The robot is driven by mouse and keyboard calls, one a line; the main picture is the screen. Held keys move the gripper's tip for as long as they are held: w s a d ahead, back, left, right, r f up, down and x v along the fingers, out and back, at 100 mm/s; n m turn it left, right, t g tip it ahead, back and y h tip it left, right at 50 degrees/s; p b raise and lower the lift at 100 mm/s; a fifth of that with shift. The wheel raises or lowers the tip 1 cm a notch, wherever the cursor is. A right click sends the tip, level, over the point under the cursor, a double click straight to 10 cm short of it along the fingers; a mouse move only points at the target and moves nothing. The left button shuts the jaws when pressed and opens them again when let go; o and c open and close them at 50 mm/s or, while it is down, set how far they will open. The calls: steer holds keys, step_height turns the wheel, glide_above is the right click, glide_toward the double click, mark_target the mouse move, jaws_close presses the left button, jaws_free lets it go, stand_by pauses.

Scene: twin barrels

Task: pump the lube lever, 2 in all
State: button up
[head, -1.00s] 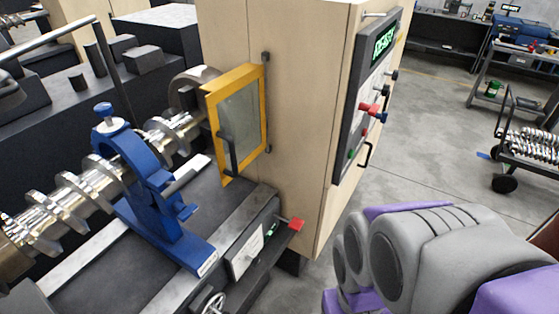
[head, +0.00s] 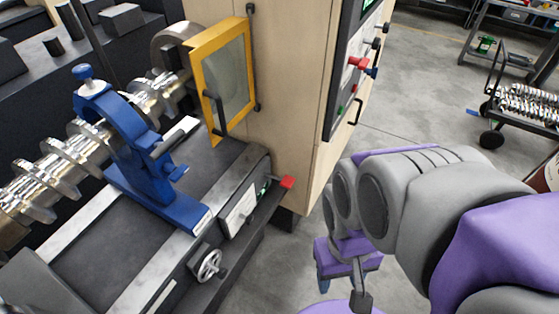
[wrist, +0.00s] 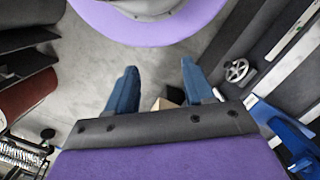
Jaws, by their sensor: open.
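No label for the lube lever is readable, so I cannot tell for certain which control it is. A red-tipped lever (head: 287,182) sticks out at the right end of the machine bed, beside a small panel (head: 239,211).
A handwheel (head: 208,264) is on the bed's front face. A yellow-framed window (head: 222,80) stands by the wooden cabinet (head: 290,95).

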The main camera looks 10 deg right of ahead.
jaws_close()
stand_by(1.4)
